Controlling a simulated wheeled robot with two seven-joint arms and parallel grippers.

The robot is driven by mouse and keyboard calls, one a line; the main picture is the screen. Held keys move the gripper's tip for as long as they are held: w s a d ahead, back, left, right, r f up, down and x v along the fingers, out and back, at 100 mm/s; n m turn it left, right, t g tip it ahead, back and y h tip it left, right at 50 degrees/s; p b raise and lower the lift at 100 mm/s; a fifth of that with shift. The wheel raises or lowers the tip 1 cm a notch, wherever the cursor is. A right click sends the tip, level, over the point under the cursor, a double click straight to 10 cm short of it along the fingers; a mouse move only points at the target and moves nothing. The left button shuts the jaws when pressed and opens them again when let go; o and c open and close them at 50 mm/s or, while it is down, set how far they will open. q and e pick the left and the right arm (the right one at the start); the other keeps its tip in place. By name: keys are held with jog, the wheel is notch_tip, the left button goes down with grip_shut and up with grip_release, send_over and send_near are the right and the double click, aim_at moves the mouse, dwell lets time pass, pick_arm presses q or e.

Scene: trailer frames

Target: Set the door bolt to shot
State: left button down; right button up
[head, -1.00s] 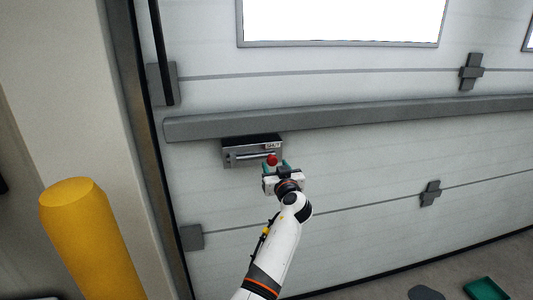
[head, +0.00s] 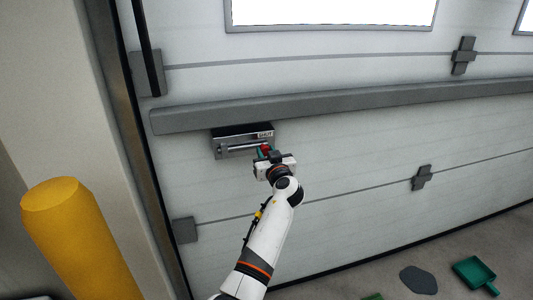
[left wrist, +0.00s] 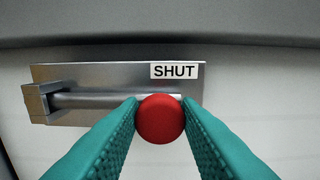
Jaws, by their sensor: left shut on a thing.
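The door bolt (head: 236,147) is a metal plate with a horizontal rod, mounted on the white sectional door under a grey rail. In the left wrist view its rod (left wrist: 90,101) runs from a bracket at the left to a round red knob (left wrist: 160,119). A label reading "SHUT" (left wrist: 174,72) sits at the plate's upper right. My left gripper (head: 265,153) is at the bolt's right end. Its teal fingers (left wrist: 160,120) are shut on the red knob, one on each side. My right gripper is not in view.
A grey rail (head: 330,104) crosses the door just above the bolt. A yellow bollard (head: 75,240) stands at the lower left by the door frame. A green dustpan (head: 474,272) and a dark grey patch (head: 418,280) are on the floor at the lower right.

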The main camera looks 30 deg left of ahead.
aim_at(242, 148)
pick_arm(q)
jog(key=s+a, duration=0.4)
jog(key=s, duration=0.1)
jog(key=shift+a, duration=0.1)
jog(key=shift+w, duration=0.15)
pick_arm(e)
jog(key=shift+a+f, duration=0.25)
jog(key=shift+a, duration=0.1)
pick_arm(q)
jog(key=c, duration=1.4)
grip_release()
jog(key=o, duration=0.3)
jog(key=shift+a, duration=0.15)
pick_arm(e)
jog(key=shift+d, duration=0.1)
